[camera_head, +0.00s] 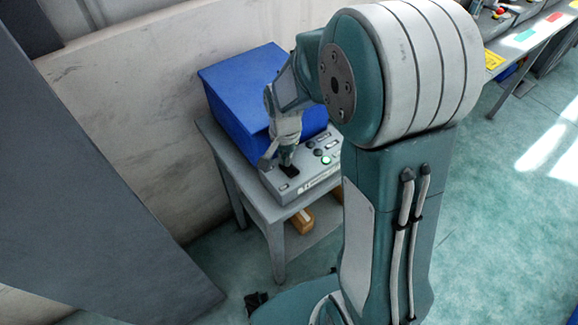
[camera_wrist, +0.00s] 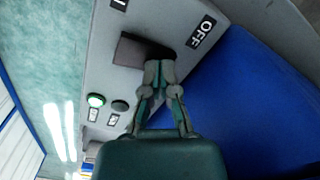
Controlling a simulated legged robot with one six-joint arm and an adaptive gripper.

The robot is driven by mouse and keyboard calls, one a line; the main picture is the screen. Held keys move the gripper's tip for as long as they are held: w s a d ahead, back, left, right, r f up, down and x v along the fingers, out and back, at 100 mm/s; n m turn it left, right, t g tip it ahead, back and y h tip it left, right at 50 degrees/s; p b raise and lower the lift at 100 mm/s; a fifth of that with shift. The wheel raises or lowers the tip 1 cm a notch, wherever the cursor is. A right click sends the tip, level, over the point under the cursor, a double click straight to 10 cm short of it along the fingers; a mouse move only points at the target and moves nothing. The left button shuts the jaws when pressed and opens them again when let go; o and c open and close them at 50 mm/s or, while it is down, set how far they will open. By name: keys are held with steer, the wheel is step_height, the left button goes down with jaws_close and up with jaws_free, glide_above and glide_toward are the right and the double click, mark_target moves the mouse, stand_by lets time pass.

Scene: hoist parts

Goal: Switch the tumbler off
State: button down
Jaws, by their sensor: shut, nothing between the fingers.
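The tumbler is a dark switch (camera_wrist: 132,50) on a grey control box (camera_wrist: 98,62), with a white-on-black OFF label (camera_wrist: 202,30) beside it in the wrist view. In the head view the dark switch (camera_head: 290,171) sits on the box (camera_head: 276,183), partly behind my gripper. My gripper (camera_wrist: 159,70) is shut and empty, its fingertips at the switch's edge on the OFF side. I cannot tell whether they touch it. In the head view my gripper (camera_head: 286,157) points down over the box. A green button (camera_wrist: 96,100) is lit.
A blue bin (camera_head: 240,85) stands on the small grey table (camera_head: 225,150) right behind the box; its blue side (camera_wrist: 250,100) fills the right of the wrist view. A dark button (camera_wrist: 119,105) sits beside the green one. A tan block (camera_head: 303,220) lies on the lower shelf.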

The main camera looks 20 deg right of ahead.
steer(key=shift+r, duration=3.5)
steer(key=shift+s+r, duration=0.1)
steer(key=shift+r, duration=0.1)
steer(key=s+r+n+t, duration=0.5)
steer(key=s+r+n, duration=0.3)
steer(key=s+r, duration=0.4)
steer(key=s+d, duration=0.1)
steer(key=s, duration=0.3)
steer(key=shift+s+t, duration=0.3)
steer(key=shift+s, duration=0.1)
